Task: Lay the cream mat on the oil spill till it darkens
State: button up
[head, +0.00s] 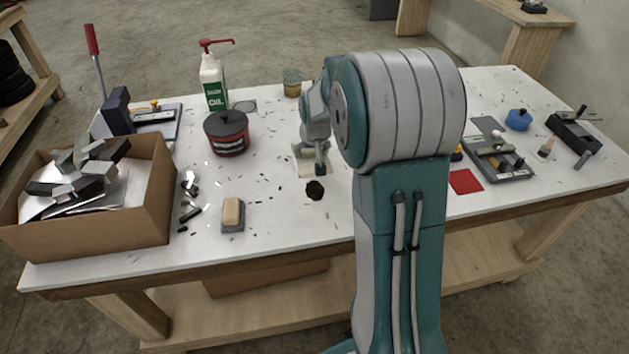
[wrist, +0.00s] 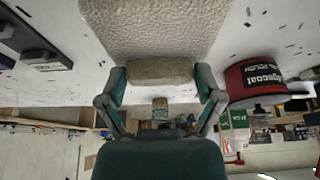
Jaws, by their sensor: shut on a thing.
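The cream mat (head: 303,154) shows in the head view near the middle of the table, partly hidden by my arm. It also fills the top middle of the wrist view (wrist: 150,25), with a pebbled, pale surface and no dark patch on the part I see. My gripper (wrist: 160,72) is shut on the mat's near edge, with one finger on each side. The oil spill (head: 315,189) is a small dark brown blot on the white table, just nearer the front edge than the mat and apart from it in the picture. I cannot tell the mat's height.
A red and black tin (head: 227,133) and an oil bottle (head: 213,83) stand left of the mat. A small jar (head: 292,83) stands behind it. A cardboard box (head: 92,229) of metal offcuts and a beige-topped block (head: 232,214) are at left. Small shavings litter the tabletop.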

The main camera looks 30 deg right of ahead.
jog(key=s+f, duration=0.1)
jog(key=f, duration=0.1)
jog(key=s+a+f, duration=0.1)
jog(key=s+f, duration=0.1)
jog(key=shift+s+f, duration=0.2)
jog(key=shift+f, duration=1.5)
jog(key=shift+f, duration=0.1)
jog(key=o, duration=0.9)
jog(key=shift+c, duration=0.2)
